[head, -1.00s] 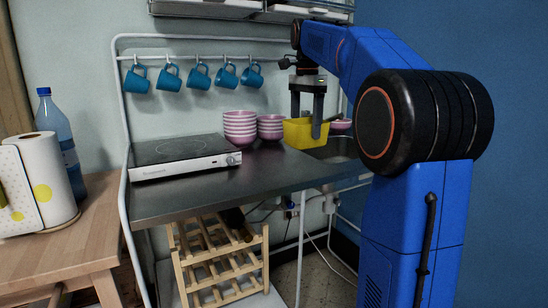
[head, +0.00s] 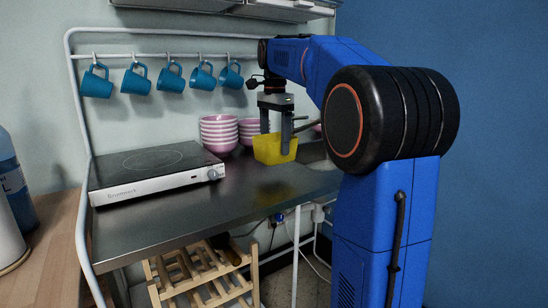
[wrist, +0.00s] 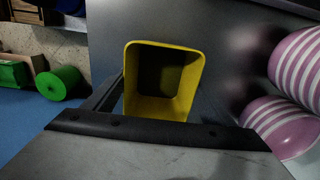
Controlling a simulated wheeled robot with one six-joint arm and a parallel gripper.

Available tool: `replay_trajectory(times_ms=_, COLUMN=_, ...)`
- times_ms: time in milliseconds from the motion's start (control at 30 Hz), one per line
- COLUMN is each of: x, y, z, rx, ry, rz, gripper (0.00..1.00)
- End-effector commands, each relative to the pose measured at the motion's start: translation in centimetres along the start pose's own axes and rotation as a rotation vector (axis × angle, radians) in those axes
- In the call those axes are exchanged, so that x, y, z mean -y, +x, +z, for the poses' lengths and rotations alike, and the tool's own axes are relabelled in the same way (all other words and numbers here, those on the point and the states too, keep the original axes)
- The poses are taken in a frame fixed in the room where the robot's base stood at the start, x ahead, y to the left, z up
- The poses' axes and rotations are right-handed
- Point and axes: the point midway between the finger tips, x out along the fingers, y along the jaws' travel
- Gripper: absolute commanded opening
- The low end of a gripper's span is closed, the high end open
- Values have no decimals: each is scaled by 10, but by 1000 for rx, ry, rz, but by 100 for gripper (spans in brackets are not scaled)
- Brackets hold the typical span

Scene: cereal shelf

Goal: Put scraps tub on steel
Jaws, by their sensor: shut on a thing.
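The scraps tub is a yellow, open-topped square tub (head: 268,152) in the head view. My gripper (head: 277,136) is shut on the tub's wall from above. The tub hangs upright a little above the steel counter (head: 185,218), with its yellow reflection on the steel below. In the wrist view I look down into the tub (wrist: 188,98); its inside is shadowed and looks empty. A dark part of my gripper crosses in front of its near side there.
A hot plate (head: 155,172) stands on the counter's left. Striped bowl stacks (head: 218,133) stand behind the tub. Blue mugs (head: 138,78) hang on the rail. A wooden rack (head: 205,275) stands below. The counter's front middle is clear.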

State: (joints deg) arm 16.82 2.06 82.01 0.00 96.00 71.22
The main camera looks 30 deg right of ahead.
Motion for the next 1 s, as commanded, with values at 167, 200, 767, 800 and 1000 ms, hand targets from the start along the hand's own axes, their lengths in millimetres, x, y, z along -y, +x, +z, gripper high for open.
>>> replay_trajectory(times_ms=167, x=0, y=10, z=0, rx=0, ry=0, rz=-1, gripper=50)
replay_trajectory(times_ms=200, x=0, y=13, z=0, rx=0, ry=0, rz=0, gripper=50)
replay_trajectory(times_ms=767, x=0, y=47, z=0, rx=0, ry=0, rz=-1, gripper=50)
replay_trajectory(times_ms=800, x=0, y=48, z=0, rx=0, ry=0, rz=-1, gripper=50)
replay_trajectory(times_ms=1000, x=0, y=48, z=0, rx=0, ry=0, rz=-1, gripper=96)
